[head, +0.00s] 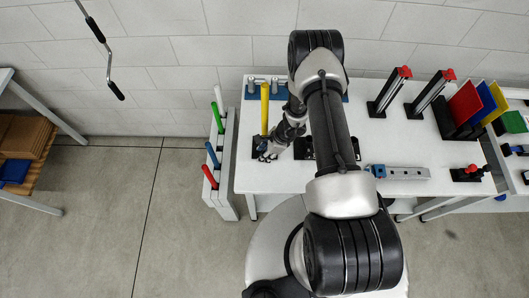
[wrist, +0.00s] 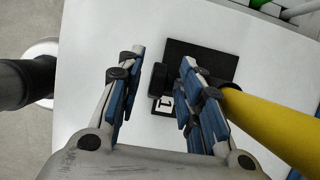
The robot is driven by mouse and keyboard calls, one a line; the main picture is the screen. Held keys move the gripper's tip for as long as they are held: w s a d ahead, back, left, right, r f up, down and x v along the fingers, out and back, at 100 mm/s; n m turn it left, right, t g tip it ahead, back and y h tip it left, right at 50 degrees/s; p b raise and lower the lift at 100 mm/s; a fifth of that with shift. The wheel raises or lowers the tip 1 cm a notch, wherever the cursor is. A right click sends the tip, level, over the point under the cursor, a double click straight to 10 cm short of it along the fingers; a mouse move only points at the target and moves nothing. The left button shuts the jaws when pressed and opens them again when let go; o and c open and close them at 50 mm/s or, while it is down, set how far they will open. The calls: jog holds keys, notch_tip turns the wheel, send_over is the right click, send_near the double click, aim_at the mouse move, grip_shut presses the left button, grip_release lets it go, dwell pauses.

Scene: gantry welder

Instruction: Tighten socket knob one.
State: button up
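A small black knob (wrist: 158,80) shows between the fingertips in the wrist view. It sits closer to the right finger; I cannot tell whether they touch. It is on a black socket base (wrist: 215,62) with a white label reading "1" (wrist: 165,104) beside it. My gripper (wrist: 163,72) is open around the knob, with nothing clamped. In the head view my gripper (head: 268,156) is low at the table's left end, and the knob cannot be made out.
The white table (head: 290,182) carries a blue-and-grey rail (head: 400,172) and red-topped clamps (head: 390,92). A rack with green, blue and red handles (head: 209,177) stands left of the table. Grey metal parts (head: 262,82) lie behind the yellow bar.

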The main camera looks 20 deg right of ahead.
grip_shut()
jog(key=shift+f+b, duration=0.1)
jog(key=shift+b, duration=0.25)
jog(key=y+b, duration=0.1)
jog(key=b, duration=0.1)
jog(key=y+b, duration=0.1)
jog(key=b, duration=0.1)
jog(key=shift+d+f+t, duration=0.25)
jog(key=shift+f+t, duration=0.05)
jog(key=shift+t, duration=0.1)
jog(key=y+b, duration=0.1)
jog(key=b, duration=0.1)
jog(key=y+b, duration=0.1)
jog(key=b, duration=0.1)
jog(key=shift+s+d+f+t+y+b, duration=0.1)
jog(key=shift+d+f+t+y+b, duration=0.1)
jog(key=shift+t+y+b, duration=0.15)
jog(key=t+y+b, duration=0.1)
jog(key=y+b, duration=0.2)
jog(key=b, duration=0.3)
jog(key=shift+s+d+r, duration=0.1)
jog(key=shift+d, duration=0.05)
jog(key=shift+r+y+b, duration=0.1)
jog(key=shift+y+b, duration=0.35)
jog(key=shift+b, duration=0.35)
jog(key=shift+r, duration=0.1)
